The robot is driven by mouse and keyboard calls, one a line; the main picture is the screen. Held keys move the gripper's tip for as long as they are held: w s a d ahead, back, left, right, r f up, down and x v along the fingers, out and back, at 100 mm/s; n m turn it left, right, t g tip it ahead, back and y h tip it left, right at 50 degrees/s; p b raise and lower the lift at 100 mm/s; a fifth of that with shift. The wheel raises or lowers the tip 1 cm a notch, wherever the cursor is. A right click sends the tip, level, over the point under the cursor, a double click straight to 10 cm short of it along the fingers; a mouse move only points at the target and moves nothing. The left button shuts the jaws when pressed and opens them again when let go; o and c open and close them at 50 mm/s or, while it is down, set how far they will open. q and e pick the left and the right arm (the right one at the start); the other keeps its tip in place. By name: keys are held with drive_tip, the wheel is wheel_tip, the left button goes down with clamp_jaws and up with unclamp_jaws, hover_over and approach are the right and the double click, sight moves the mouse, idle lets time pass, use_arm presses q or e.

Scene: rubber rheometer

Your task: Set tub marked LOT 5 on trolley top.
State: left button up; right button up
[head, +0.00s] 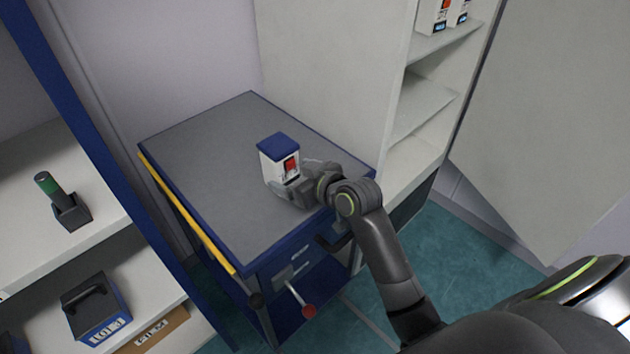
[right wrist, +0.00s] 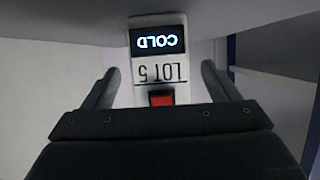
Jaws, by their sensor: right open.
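The tub marked LOT 5 (head: 274,164) is a white box with a blue lid and a red patch. It stands upright on the grey trolley top (head: 200,150), near its right part. In the right wrist view the tub (right wrist: 160,75) shows upside down, with LOT 5, a red square and a lit COLD panel. My right gripper (head: 284,188) is at the tub's near side. Its two fingers, also in the wrist view (right wrist: 158,88), are open, one on each side of the tub with gaps. My left gripper is not in view.
A cabinet with open shelves (head: 425,105) stands at the right, with similar white tubs (head: 433,15) on its upper shelf. A shelf unit at the left holds a green-topped item (head: 50,187) and a handled box (head: 95,310). The trolley's left and back top is clear.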

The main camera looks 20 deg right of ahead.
drive_tip(key=v, duration=0.9)
drive_tip(key=shift+f, duration=0.1)
